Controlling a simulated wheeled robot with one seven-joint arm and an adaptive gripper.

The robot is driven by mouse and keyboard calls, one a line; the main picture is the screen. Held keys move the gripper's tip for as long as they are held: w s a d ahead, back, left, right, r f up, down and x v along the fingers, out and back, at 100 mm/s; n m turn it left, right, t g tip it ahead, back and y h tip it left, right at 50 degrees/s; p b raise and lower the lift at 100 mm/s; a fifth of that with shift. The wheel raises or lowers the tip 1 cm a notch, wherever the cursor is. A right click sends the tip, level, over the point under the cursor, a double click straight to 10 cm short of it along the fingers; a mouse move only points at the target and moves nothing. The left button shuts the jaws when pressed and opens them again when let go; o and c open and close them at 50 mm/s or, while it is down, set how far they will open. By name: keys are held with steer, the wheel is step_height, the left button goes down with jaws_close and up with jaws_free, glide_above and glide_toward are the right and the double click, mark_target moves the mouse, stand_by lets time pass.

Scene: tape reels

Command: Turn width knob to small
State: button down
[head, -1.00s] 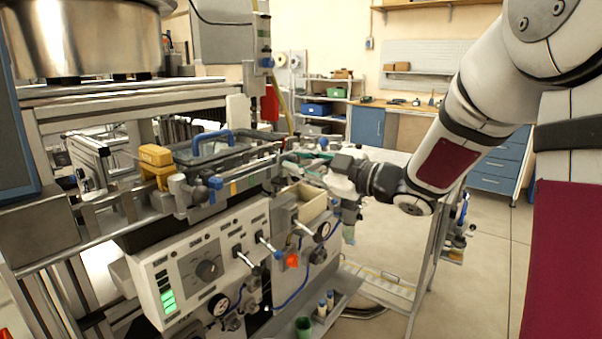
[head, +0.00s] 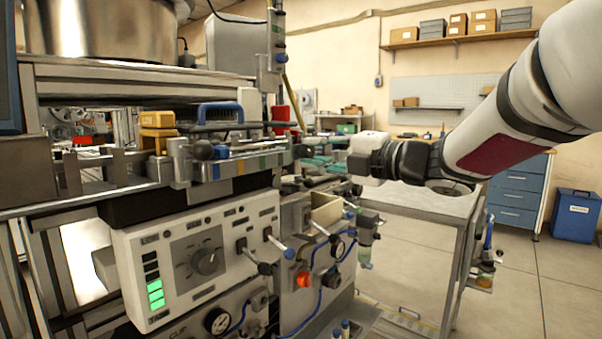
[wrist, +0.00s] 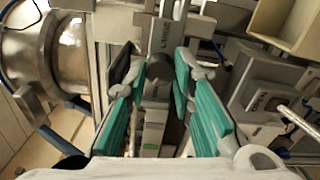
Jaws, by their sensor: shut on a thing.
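In the wrist view, a dark rounded knob (wrist: 157,69), seemingly the width knob, sits between the teal fingers of my gripper (wrist: 161,75). The fingers are shut on it, one on each side. Behind it is a grey plate (wrist: 165,42) with lettering that seems to read "LARGE". In the head view, my gripper (head: 313,166) reaches in from the right to the end of the machine's rail. The gripped knob cannot be clearly made out there, and its setting cannot be read.
A beige open bin (head: 326,210) stands just below my gripper. A blue handle (head: 221,113) and yellow block (head: 157,132) are on top.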

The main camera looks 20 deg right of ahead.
steer(key=n+b, duration=0.4)
steer(key=b, duration=0.1)
steer(key=shift+f+n, duration=0.25)
steer(key=shift+n, duration=0.15)
steer(key=shift+b, duration=0.4)
steer(key=c, duration=1.4)
jaws_free()
steer(key=shift+r, duration=0.15)
steer(key=shift+o, duration=0.2)
steer(key=v, duration=1.2)
